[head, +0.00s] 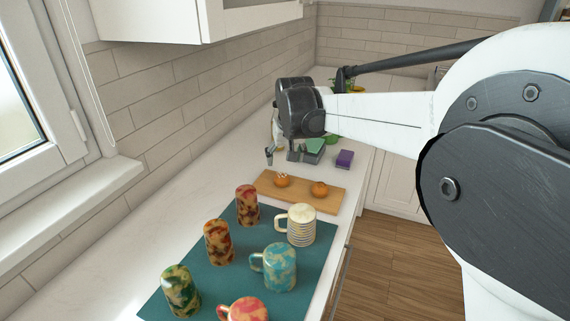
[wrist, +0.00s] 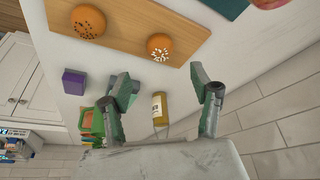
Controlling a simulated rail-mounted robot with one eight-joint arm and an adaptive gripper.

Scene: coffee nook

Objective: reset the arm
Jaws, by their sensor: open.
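My arm reaches over the counter from the right in the head view. My gripper (head: 279,153) hangs above the counter just beyond the wooden board (head: 325,201), partly hidden by the dark wrist joint. In the wrist view my gripper (wrist: 158,82) has its two fingers spread wide, with nothing between them.
Two round orange items, one dark-speckled (wrist: 89,20) and one white-sprinkled (wrist: 159,46), sit on the board. A purple block (head: 344,158) and green-topped items (head: 314,146) stand beyond. Several mugs stand on a teal mat (head: 238,279). A tiled wall (head: 150,95) borders the counter's left side.

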